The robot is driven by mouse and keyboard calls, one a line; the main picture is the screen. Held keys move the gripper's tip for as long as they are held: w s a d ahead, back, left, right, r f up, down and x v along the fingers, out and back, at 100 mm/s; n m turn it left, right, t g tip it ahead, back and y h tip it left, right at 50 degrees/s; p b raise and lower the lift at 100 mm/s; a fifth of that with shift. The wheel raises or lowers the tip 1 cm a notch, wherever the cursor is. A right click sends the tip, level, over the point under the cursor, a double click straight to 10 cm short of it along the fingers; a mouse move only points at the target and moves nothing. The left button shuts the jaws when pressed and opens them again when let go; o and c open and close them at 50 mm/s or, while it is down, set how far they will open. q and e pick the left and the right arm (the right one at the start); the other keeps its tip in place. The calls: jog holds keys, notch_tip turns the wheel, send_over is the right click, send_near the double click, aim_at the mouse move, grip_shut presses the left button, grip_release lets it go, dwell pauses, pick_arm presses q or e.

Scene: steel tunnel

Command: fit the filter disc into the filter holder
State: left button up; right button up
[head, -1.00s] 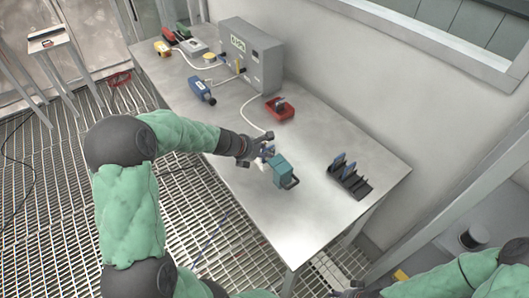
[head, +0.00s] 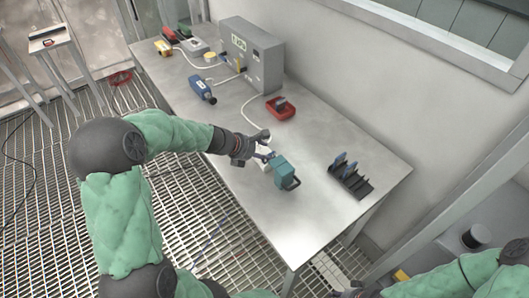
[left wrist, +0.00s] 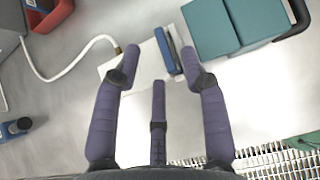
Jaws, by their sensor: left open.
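My left gripper (head: 267,146) is open above the table, with its three fingers spread and empty in the left wrist view (left wrist: 157,68). A slim blue piece (left wrist: 168,50), seen nearly edge-on, stands at a white block or plate (left wrist: 146,64) between the fingertips. It may be the filter disc in its holder; I cannot tell how far it is seated. A teal box with a dark handle (head: 284,172) stands right beside the white piece. A black slotted rack (head: 349,181) farther right holds blue upright pieces (head: 341,159).
A red tray (head: 281,115) with a dark item lies behind the gripper. A blue device (head: 202,89) and a grey box (head: 252,57) with white hoses stand toward the back left. The table's front right area (head: 320,215) is clear.

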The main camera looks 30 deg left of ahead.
pick_arm(q)
jog(key=v, duration=0.9)
jog(key=shift+r, duration=0.15)
jog(key=shift+s+a, duration=0.1)
